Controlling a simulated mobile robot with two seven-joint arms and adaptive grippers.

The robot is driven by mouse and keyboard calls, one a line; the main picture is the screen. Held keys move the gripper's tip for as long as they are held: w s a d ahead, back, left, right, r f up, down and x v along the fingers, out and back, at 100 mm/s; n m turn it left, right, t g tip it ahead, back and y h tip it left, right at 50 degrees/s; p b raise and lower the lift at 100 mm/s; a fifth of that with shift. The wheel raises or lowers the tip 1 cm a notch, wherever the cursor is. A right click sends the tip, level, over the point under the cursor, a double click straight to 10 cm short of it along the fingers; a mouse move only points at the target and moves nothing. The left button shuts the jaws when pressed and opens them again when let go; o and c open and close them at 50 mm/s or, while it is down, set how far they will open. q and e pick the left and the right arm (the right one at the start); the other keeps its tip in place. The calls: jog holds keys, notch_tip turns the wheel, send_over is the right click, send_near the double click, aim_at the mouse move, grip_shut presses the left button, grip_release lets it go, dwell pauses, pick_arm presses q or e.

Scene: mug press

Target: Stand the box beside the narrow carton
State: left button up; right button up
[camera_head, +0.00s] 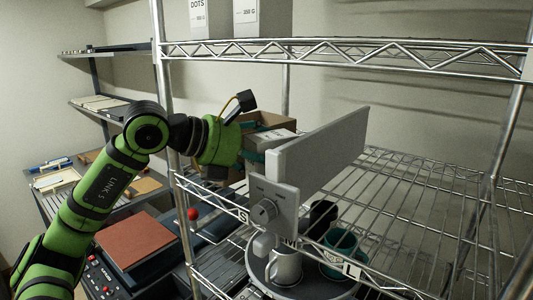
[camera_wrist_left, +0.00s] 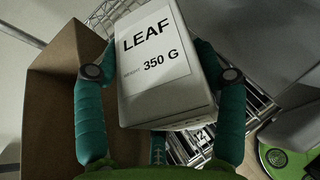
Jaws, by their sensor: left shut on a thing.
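My left gripper (camera_head: 257,148) is shut on a white box (camera_head: 271,138), next to a brown cardboard box. In the left wrist view the held box (camera_wrist_left: 160,65) reads "LEAF 350 G", and the left gripper's teal fingers (camera_wrist_left: 162,75) grip its two sides. On the top wire shelf stand two white cartons, one marked "DOTS" (camera_head: 198,18) and one marked "350 G" (camera_head: 258,18). Both are cut off by the picture's top edge, so I cannot tell which is the narrow carton. My right gripper is not in view.
The open brown box (camera_head: 284,119) also shows in the left wrist view (camera_wrist_left: 50,95). The top shelf's front rail (camera_head: 350,55) runs above. The wire shelf (camera_head: 410,190) at right is largely clear.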

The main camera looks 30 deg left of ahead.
pick_arm(q)
jog(key=shift+a+f+b, duration=0.1)
jog(key=shift+f+b, duration=0.15)
jog(key=shift+b, duration=0.05)
jog(key=o, duration=1.5)
jog(key=shift+r+p, duration=0.25)
jog(key=shift+p, duration=0.1)
jog(key=shift+r+p, duration=0.4)
jog(key=shift+s+a+r+b, duration=0.1)
jog(key=shift+s+a+b, duration=0.2)
jog(key=shift+s+b, duration=0.3)
jog(key=shift+s+a+r+b, duration=0.1)
jog(key=shift+s+a+b, duration=0.2)
jog(key=shift+s+b, duration=0.25)
jog(key=shift+r+b+v, duration=0.15)
jog(key=shift+b+v, duration=0.7)
jog(key=shift+v, duration=1.55)
jog(key=shift+r+b+v, duration=0.15)
jog(key=shift+b+v, duration=0.7)
jog(key=shift+v, duration=1.5)
